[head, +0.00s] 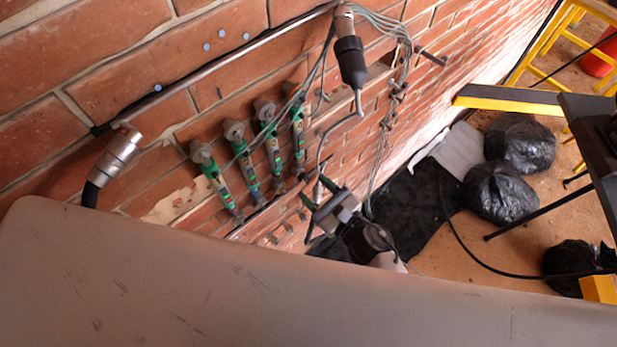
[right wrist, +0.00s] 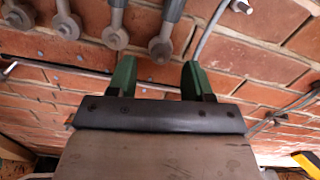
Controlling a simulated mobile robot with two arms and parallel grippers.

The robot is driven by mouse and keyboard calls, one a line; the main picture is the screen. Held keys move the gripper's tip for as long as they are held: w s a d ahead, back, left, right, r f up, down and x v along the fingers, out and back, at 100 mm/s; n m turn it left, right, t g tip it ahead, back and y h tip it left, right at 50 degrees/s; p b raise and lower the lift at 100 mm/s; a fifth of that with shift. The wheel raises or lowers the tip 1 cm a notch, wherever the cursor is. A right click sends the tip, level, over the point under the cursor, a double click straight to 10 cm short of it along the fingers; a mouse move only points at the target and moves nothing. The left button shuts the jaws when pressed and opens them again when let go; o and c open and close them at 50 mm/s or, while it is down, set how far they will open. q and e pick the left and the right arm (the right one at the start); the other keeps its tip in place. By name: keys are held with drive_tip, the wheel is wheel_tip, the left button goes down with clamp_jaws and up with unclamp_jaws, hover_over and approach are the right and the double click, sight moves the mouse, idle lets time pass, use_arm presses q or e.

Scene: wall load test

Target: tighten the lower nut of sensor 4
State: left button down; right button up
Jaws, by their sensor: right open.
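Several green-and-grey sensors hang side by side on the brick wall in the head view; the rightmost is one sensor (head: 298,130), the leftmost another (head: 215,180). I cannot read their numbers, so I cannot tell which is sensor 4. Their lower ends are small there. In the right wrist view, round grey sensor ends show near the top, one end (right wrist: 160,48) just beyond the space between my fingers and another (right wrist: 115,38) beyond the left finger. My right gripper (head: 305,217) has green fingers, open and empty, apart from the sensors, below and right of them. My left gripper is not in view.
A black-and-silver tool-like device (head: 349,55) with cables sticks out above the sensors. A metal connector (head: 118,150) is at the left. Cable bundles (head: 392,95) run down the wall. Black bags (head: 500,190) lie on the floor at right, near a yellow frame (head: 550,50).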

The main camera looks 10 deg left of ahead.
sight(303, 177)
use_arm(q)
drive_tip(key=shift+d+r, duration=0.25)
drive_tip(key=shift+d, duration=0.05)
use_arm(e)
drive_tip(key=shift+x, duration=1.3)
drive_tip(key=c, duration=0.9)
drive_tip(key=shift+c, duration=0.2)
